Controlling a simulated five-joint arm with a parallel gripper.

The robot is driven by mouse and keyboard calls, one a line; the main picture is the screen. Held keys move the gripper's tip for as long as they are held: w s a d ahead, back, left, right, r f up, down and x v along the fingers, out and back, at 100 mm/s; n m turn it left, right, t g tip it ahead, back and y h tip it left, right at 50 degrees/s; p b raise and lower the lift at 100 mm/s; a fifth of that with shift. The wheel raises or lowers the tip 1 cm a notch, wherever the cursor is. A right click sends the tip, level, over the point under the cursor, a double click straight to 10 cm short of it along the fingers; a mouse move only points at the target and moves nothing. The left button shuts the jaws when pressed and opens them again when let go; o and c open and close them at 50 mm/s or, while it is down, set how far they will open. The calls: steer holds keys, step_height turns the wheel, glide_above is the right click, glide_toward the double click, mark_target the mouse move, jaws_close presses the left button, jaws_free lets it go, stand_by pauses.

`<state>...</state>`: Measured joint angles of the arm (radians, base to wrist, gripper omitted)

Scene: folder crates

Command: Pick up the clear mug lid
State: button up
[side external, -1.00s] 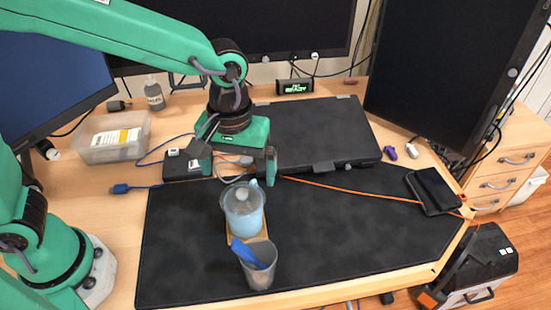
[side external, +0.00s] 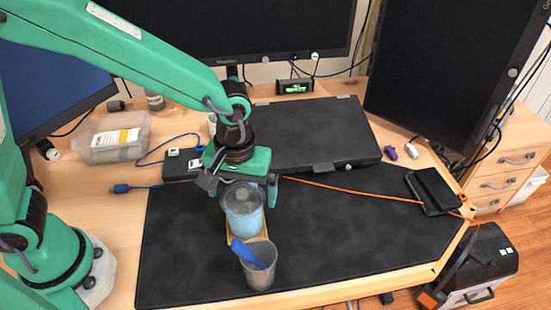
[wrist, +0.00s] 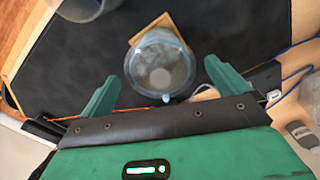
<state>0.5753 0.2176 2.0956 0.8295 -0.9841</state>
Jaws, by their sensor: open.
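The clear mug lid (side external: 240,190) sits on top of a clear mug (side external: 245,223) with pale blue contents. The mug stands upright on a small wooden board on the black mat. In the wrist view the round lid (wrist: 160,62) lies between and slightly beyond my two green fingertips. My gripper (side external: 247,196) is open and empty, pointing down with its fingers around the lid's level, one on each side. It also shows in the wrist view (wrist: 161,75). Whether either finger touches the lid cannot be told. The lid's back part is hidden behind the gripper in the side view.
A dark closed case (side external: 315,135) lies behind. An orange cable (side external: 350,192) crosses the mat (side external: 370,240). The mat's right half is mostly clear.

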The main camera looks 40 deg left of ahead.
mark_target(241, 197)
stand_by(0.4)
steer(key=c, duration=0.9)
steer(key=shift+r, duration=0.2)
steer(key=shift+r, duration=0.6)
steer(key=r, duration=0.3)
steer(key=shift+s+d+r, duration=0.1)
steer(key=shift+s+d, duration=0.15)
steer(key=shift+s, duration=0.15)
steer(key=s+d+r, duration=0.1)
steer(key=s+r, duration=0.1)
steer(key=s, duration=0.1)
steer(key=s+d+r, duration=0.2)
steer(key=s, duration=0.1)
steer(key=s+d+r, duration=0.1)
steer(key=s+r, duration=0.1)
steer(key=s, duration=0.1)
steer(key=shift+s+d+r, duration=0.15)
steer(key=shift+s+d, duration=0.2)
